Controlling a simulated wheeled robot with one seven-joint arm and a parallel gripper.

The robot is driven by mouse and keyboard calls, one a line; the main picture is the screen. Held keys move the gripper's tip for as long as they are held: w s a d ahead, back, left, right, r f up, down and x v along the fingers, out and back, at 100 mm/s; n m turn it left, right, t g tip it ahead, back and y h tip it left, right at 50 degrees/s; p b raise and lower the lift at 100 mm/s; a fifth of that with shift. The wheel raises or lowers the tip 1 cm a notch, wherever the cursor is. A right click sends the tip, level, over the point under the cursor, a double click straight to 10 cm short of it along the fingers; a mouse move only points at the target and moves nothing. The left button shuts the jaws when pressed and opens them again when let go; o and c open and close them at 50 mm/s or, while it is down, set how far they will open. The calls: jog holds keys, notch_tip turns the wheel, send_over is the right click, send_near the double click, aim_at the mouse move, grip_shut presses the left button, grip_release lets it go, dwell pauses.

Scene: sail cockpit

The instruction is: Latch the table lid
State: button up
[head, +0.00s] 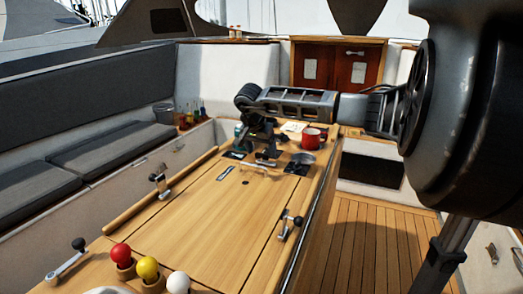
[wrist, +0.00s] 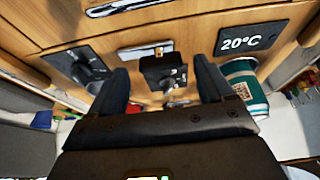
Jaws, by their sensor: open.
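The wooden table lid (head: 215,215) lies flat in the table top, with a pale bar handle (head: 262,171) near its far edge. Two metal lever latches with dark knobs, a left one (head: 160,184) and a right one (head: 287,228), sit on the table's side seams. My gripper (head: 266,157) points down at the far end of the lid. In the wrist view my gripper (wrist: 163,88) is open around a dark block with a small metal part (wrist: 162,70). The fingers stand either side, with no clear contact. I cannot tell whether this block is the lid's latch.
A 20°C display (wrist: 252,42) and a green-and-white cup (wrist: 243,85) are beside the gripper. Red, yellow and white balls (head: 148,267) are at the near end. The lid's middle is clear.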

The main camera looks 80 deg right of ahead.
jog(key=shift+x, duration=0.8)
jog(key=shift+c, duration=0.5)
jog(key=c, duration=0.9)
jog(key=shift+c, duration=0.2)
